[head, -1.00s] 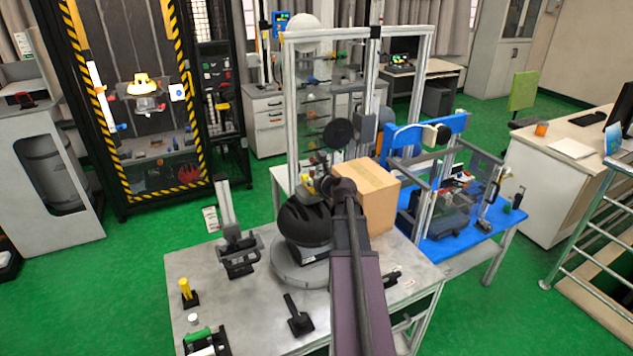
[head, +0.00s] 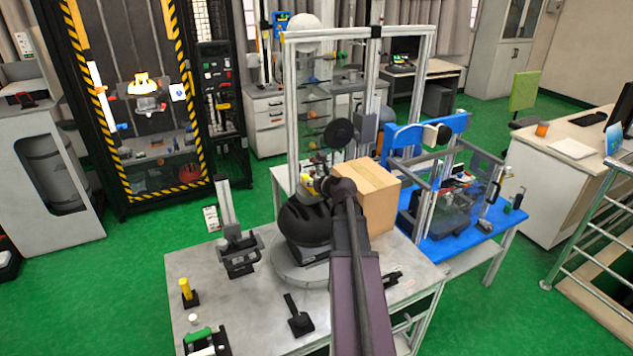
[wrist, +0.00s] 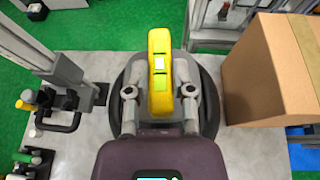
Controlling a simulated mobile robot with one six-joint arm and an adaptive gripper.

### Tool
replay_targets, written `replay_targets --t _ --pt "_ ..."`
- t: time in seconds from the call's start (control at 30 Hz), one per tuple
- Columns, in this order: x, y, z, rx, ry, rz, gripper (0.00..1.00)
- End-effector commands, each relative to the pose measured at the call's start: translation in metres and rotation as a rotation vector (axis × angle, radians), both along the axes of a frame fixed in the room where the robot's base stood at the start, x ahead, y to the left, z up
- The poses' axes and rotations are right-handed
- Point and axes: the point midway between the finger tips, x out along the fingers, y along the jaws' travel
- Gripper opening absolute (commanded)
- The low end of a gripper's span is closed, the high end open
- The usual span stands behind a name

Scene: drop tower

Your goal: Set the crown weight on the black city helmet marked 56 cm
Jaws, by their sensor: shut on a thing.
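The black helmet (head: 303,224) sits on a dark block on a round grey turntable (head: 297,277). Its size mark cannot be read. My gripper (head: 318,184) is just above the helmet's crown and shut on the crown weight, a yellow piece (head: 308,184). In the wrist view the yellow weight (wrist: 160,72) stands between the two fingers of my gripper (wrist: 159,98). The dark rounded helmet (wrist: 207,100) shows below and around them. I cannot tell whether the weight touches the helmet, as my arm and fingers hide the gap.
A cardboard box (head: 371,194) stands close right of the helmet. A grey upright stand (head: 236,240) is to its left. Small tools lie at the front of the grey table (head: 240,320). A metal frame (head: 292,110) rises behind, with a blue bench (head: 465,240) at right.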

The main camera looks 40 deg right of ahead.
Motion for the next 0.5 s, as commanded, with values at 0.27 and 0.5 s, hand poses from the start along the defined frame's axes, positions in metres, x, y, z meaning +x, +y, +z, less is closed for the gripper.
replay_targets --t 0.27,0.5 --pt "0.0001 -0.0002 -0.0018 0.001 -0.002 -0.002 0.0" --pt "0.0 -0.0003 -0.0035 0.001 -0.002 -0.002 0.0"
